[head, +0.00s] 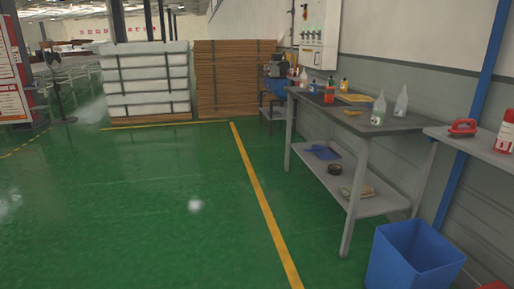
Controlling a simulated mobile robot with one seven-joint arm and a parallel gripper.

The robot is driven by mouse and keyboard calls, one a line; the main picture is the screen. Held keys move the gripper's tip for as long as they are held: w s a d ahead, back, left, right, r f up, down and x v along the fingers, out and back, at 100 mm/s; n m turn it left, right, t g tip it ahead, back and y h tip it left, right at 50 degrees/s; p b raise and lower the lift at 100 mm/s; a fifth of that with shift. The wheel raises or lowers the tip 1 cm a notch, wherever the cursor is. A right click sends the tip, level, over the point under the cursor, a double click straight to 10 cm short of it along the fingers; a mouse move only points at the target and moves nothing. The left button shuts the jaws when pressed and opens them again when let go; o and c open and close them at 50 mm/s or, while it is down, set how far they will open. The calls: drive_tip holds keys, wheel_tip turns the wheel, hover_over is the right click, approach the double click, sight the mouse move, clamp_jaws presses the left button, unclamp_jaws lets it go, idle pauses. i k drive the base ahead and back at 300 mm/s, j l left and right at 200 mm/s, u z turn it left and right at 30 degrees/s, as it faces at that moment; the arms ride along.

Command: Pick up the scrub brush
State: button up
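A red object with an arched handle, which looks like the scrub brush (463,128), lies on the grey table (482,147) at the right edge of the head view. It sits near the table's left end, to the left of a red and white bottle (505,132). My gripper is not in view. Nothing hides the brush.
A blue bin (412,258) stands on the floor in front of the table. A longer grey workbench (345,121) behind it holds several bottles and has a lower shelf (375,204). The green floor (130,215) is open at left and centre.

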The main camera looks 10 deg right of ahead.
sight(460, 132)
drive_tip(key=i+z, duration=0.2)
drive_tip(key=i, duration=0.4)
drive_tip(key=i+j+z, duration=0.15)
drive_tip(key=i, duration=0.45)
drive_tip(key=i+l+z, duration=0.1)
drive_tip(key=i+z, duration=0.35)
drive_tip(key=i+j+z, duration=0.1)
drive_tip(key=i+z, duration=0.3)
drive_tip(key=i, duration=0.05)
